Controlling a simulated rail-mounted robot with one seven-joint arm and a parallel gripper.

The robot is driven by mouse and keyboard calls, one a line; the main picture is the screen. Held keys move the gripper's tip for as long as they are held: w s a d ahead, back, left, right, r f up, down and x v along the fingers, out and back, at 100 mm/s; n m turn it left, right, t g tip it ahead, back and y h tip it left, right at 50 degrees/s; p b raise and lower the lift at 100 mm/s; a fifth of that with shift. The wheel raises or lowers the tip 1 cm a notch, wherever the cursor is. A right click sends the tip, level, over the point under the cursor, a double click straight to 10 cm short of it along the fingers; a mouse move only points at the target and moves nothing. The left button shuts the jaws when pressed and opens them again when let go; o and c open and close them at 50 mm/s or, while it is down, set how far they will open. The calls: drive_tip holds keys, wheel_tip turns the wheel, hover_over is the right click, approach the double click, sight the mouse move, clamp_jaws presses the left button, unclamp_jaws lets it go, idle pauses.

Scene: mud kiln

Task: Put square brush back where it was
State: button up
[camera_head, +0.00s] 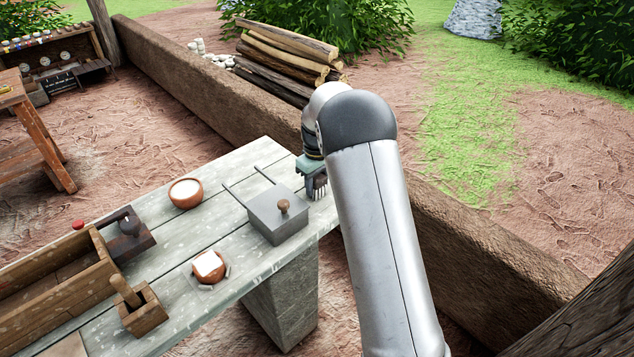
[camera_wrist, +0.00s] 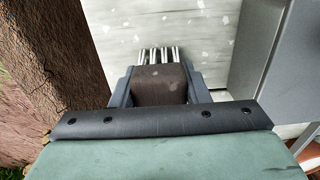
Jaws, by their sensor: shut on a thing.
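My gripper (camera_head: 313,178) is over the far right end of the grey stone table, behind the lidded grey box. It is shut on a brown block with several pale prongs or bristles, which I take to be the square brush (camera_wrist: 158,83). In the wrist view the brush sits between the two fingers, with its bristles pointing away from the gripper. In the head view the bristles (camera_head: 320,193) hang down near the table top. I cannot tell whether they touch it. My arm hides part of the gripper and the table edge.
A grey box (camera_head: 277,217) with a knobbed lid and two thin rods stands close beside my gripper. A mud wall (camera_head: 480,245) runs behind.

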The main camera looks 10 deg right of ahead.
drive_tip(key=shift+f, duration=0.2)
drive_tip(key=o, duration=0.9)
drive_tip(key=shift+o, duration=0.2)
drive_tip(key=shift+r, duration=0.1)
